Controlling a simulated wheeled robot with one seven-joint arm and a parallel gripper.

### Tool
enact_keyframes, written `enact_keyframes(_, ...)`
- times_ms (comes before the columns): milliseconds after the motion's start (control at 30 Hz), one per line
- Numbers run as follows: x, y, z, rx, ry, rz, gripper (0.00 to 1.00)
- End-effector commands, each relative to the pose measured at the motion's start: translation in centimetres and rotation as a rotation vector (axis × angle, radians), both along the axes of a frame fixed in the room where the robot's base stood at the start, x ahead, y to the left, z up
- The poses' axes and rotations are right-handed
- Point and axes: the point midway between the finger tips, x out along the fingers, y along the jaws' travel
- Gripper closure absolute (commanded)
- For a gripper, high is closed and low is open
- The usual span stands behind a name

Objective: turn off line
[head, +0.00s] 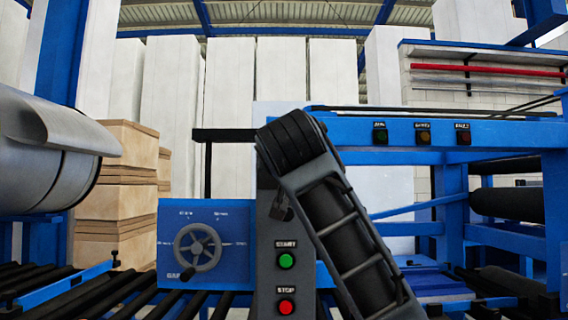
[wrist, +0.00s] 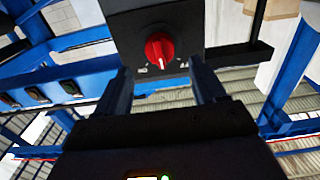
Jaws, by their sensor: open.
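A red rotary knob (wrist: 158,50) sits on a dark box (wrist: 190,22) in the wrist view, with small markings beside it. My gripper (wrist: 160,72) is open, with one finger on each side of the knob in the picture and a gap on both sides. I cannot tell how deep the fingers reach or whether they touch the box. In the head view my arm covers the knob and gripper. A grey panel there carries a green START button (head: 286,261) and a red STOP button (head: 287,307).
A blue box with a grey handwheel (head: 197,248) stands left of the button panel. A blue frame (head: 400,134) with small labelled buttons is at right. Black rollers (head: 60,290) run along the lower left. Stacked brown blocks (head: 115,195) stand behind.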

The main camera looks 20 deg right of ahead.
Motion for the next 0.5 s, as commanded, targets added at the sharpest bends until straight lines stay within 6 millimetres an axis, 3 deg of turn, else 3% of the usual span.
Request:
enact_keyframes(233,3.6,-1.2,0.1,-0.002,0.001,0.0,0.3)
enact_keyframes(500,5.1,-1.6,0.0,-0.001,-0.001,0.002,0.3)
